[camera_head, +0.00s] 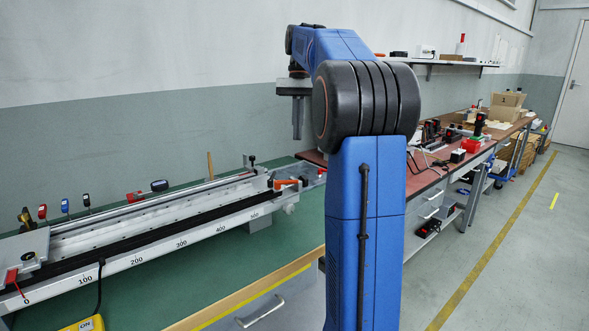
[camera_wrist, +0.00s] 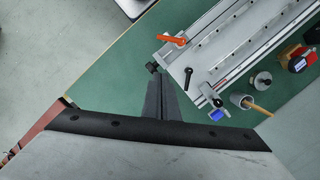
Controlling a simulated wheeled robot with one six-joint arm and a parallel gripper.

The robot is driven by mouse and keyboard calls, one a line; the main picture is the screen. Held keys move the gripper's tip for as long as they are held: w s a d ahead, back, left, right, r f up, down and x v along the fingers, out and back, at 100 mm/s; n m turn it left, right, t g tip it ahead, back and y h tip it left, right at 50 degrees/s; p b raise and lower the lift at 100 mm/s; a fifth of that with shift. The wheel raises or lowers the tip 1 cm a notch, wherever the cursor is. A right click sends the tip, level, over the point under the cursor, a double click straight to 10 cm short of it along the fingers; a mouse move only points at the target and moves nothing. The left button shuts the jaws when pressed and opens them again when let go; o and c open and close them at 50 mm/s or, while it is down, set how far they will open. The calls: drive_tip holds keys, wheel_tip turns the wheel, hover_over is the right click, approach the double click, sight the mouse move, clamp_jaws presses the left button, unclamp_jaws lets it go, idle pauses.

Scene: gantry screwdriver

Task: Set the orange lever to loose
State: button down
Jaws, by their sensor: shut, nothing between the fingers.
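The orange lever (camera_head: 287,183) sits at the right end of the long rail (camera_head: 165,235) on the green bench. In the wrist view the orange lever (camera_wrist: 171,40) lies across the near corner of the rail, above and a little right of my fingertips. My gripper (camera_head: 297,136) is shut and empty, pointing down over the back of the bench, higher than the lever and apart from it. In the wrist view my gripper (camera_wrist: 158,78) shows as two dark fingers pressed together. Any loose or tight marking is too small to read.
A black lever (camera_wrist: 188,77) and a black knob (camera_wrist: 152,67) are close to my fingers in the wrist view. A grey cup with a wooden handle (camera_wrist: 258,108) stands beside the rail. A red-topped bench (camera_head: 425,180) is behind my arm. Bare green surface (camera_head: 270,250) lies before the rail.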

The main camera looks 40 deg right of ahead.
drive_tip(key=x, duration=0.9)
drive_tip(key=shift+s+f, duration=0.1)
drive_tip(key=shift+f, duration=0.2)
drive_tip(key=shift+s+a, duration=0.8)
drive_tip(key=shift+a, duration=0.15)
drive_tip(key=shift+s+a+f, duration=0.25)
drive_tip(key=shift+s+a, duration=0.2)
drive_tip(key=shift+a, duration=0.05)
drive_tip(key=shift+s+a+m, duration=0.1)
drive_tip(key=shift+s+m, duration=0.1)
drive_tip(key=shift+m, duration=0.3)
drive_tip(key=s+a+m+t, duration=0.3)
drive_tip(key=a+m, duration=0.2)
drive_tip(key=m, duration=0.9)
drive_tip(key=shift+a, duration=0.35)
